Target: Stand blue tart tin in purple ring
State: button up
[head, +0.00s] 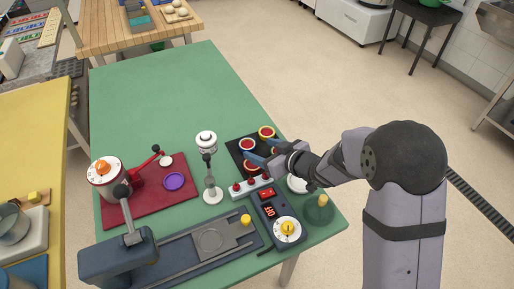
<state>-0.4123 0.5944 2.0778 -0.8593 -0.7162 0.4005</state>
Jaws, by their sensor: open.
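The purple ring (174,181) lies on a dark red mat (139,206) on the left part of the green table. I cannot tell which tin is the blue one, or whether a finger touches a tin.
A white-and-grey stand (208,168) rises between the ring and the tray. A red-and-white machine with a crank (106,177) stands left of the ring. A strip with red knobs (250,187) and a dial box (278,219) lie in front of the tray. The table's far half is clear.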

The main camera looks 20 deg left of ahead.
aim_at(247, 147)
jog(key=shift+o, duration=0.5)
jog(key=shift+s+d+r, duration=0.15)
jog(key=shift+d, duration=0.1)
